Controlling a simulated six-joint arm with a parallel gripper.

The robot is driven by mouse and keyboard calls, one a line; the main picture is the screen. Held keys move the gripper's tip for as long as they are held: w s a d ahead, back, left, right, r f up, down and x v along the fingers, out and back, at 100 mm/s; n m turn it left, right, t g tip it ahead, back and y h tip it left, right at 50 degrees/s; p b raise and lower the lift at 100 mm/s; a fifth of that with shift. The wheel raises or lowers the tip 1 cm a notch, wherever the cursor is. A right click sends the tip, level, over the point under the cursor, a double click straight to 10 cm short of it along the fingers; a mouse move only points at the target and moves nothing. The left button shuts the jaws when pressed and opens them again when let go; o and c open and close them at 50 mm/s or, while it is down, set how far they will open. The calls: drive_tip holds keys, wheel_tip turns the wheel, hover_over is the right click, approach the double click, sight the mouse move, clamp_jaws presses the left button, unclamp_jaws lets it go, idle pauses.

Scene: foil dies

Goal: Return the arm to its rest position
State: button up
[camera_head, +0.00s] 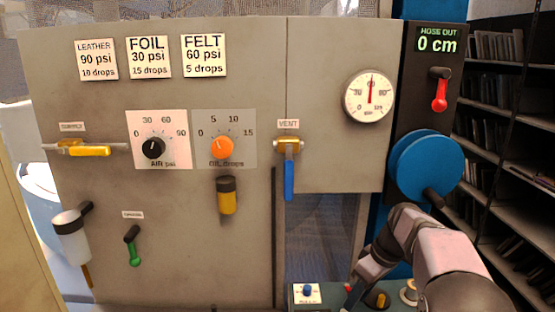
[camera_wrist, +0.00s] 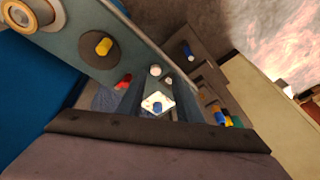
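My arm comes in from the lower right in the head view and bends down. My gripper (camera_head: 357,285) is low, in front of the lower panel, partly cut off by its own links. In the wrist view my gripper (camera_wrist: 157,96) shows as dark fingers on either side of a gap, with a white card and blue knob (camera_wrist: 157,103) seen through it. It appears open, and I see nothing held between the fingers.
The blue hose reel (camera_head: 424,163) is just above my arm. The red lever (camera_head: 440,90) and round gauge (camera_head: 369,96) are higher up. The blue-handled vent valve (camera_head: 289,170) hangs left of my arm. A yellow knob (camera_wrist: 103,46) and red knob (camera_wrist: 124,81) are near the gripper.

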drive_tip(key=s+a+f+m+h, duration=0.1)
drive_tip(key=s+a+f+m, duration=0.1)
drive_tip(key=s, duration=0.6)
drive_tip(key=s+a+f+m+g+h+p, duration=0.1)
drive_tip(key=s+f+m, duration=0.2)
drive_tip(key=s, duration=0.6)
drive_tip(key=s+a+f+m, duration=0.2)
drive_tip(key=s+f, duration=0.1)
drive_tip(key=s, duration=0.5)
drive_tip(key=shift+s+a+m+g+h+p, duration=0.15)
drive_tip(key=shift+a+m+g+h+p, duration=0.15)
drive_tip(key=shift+h+p, duration=0.1)
